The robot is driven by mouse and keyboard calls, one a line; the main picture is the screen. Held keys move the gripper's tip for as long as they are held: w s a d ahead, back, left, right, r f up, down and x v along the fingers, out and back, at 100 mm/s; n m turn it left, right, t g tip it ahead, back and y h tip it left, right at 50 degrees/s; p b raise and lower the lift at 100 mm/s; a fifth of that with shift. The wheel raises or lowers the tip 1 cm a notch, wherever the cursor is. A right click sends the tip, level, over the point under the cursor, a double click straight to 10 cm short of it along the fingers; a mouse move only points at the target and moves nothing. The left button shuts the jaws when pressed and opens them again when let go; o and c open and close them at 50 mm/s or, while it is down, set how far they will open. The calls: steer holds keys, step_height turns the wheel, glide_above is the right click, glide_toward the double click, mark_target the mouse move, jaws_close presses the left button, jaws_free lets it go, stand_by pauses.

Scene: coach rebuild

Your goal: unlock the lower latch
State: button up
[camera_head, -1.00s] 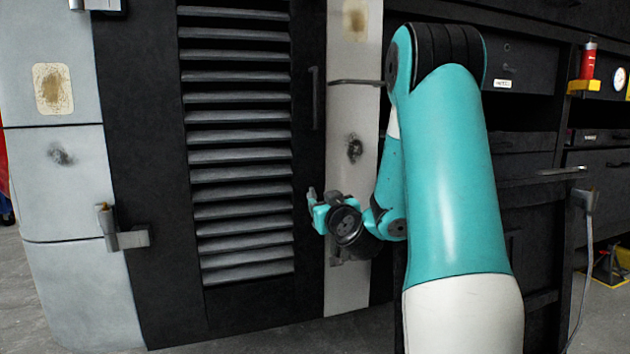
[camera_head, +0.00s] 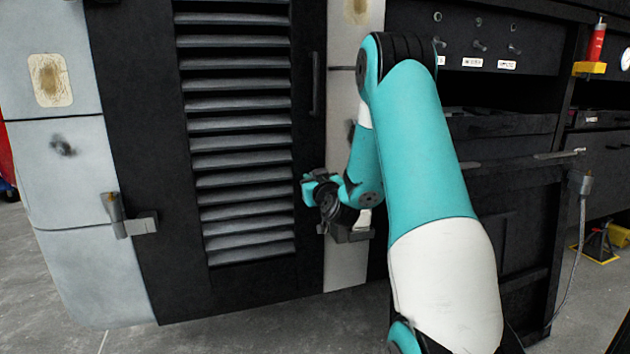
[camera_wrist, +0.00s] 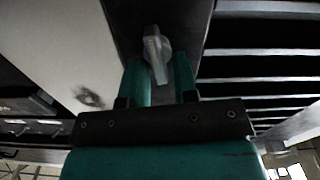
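A small grey turn handle (camera_wrist: 157,52), apparently the lower latch, sits on the dark strip of the louvred door in the wrist view. It points roughly toward my gripper (camera_wrist: 163,75), whose two teal fingers stand apart with the handle's end between or just before them. I cannot tell whether either finger touches it. In the head view my gripper (camera_head: 308,190) is at the lower right part of the dark louvred door (camera_head: 155,200), close to its surface. There the wrist and fingers mostly hide the latch.
A dark vertical pull handle (camera_head: 316,85) is on the door above my gripper. A hinge-like fitting (camera_head: 130,222) is at the door's left edge. Dark shelving (camera_head: 510,200) stands right of my arm.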

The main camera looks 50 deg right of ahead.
steer(key=shift+s+d+m+b, duration=0.1)
steer(key=shift+m+b, duration=0.35)
steer(key=shift+m, duration=0.45)
steer(key=shift+c, duration=0.4)
steer(key=o, duration=0.9)
steer(key=b+v, duration=1.7)
steer(key=shift+s, duration=0.2)
